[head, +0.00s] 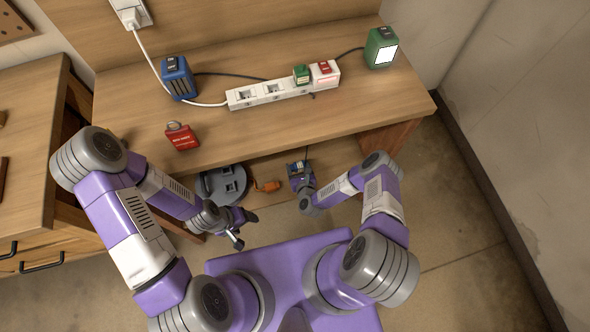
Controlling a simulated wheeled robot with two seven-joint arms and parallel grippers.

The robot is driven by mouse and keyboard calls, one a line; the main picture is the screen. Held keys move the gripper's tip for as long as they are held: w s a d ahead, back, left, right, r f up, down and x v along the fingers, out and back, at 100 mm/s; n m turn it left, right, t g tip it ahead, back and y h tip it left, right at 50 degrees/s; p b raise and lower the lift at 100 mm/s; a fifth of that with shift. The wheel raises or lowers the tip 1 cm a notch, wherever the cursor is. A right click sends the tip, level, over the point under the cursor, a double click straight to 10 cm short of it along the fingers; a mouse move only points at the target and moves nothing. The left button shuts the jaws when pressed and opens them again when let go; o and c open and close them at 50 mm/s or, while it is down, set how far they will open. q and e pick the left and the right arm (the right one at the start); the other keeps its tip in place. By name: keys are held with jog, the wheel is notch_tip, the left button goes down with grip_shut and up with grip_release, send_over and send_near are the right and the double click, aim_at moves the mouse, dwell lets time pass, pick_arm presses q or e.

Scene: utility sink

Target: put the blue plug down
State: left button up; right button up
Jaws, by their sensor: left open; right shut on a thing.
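My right gripper (301,186) is shut on the blue plug (296,170), beyond the table's front edge. A dark cord rises from the plug toward the table. The gripper's fingers are small and partly hidden by the wrist. My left gripper (238,228) is open and empty, in front of the table and left of the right gripper. The white power strip (283,89) lies on the table (240,131). A green plug (302,74) and a red plug (324,69) sit at its right end, and sockets to their left are empty.
A blue box (178,78) with a dark cord stands left of the strip, a green box (381,48) at right. A red tag (182,136) lies near the front edge. A grey round object (224,184) and an orange item (268,186) are below. The front right tabletop is clear.

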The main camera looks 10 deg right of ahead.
jog(key=f+b, duration=0.1)
jog(key=f, duration=0.1)
jog(key=f+b, duration=0.1)
jog(key=f, duration=0.2)
jog(key=shift+s+f, duration=0.2)
jog(key=shift+f, duration=0.15)
notch_tip(320, 180, down, 4)
jog(key=shift+r+b, duration=0.1)
jog(key=shift+b, duration=0.95)
jog(key=shift+r, duration=0.1)
jog(key=shift+f, duration=0.5)
jog(key=shift+f, duration=0.1)
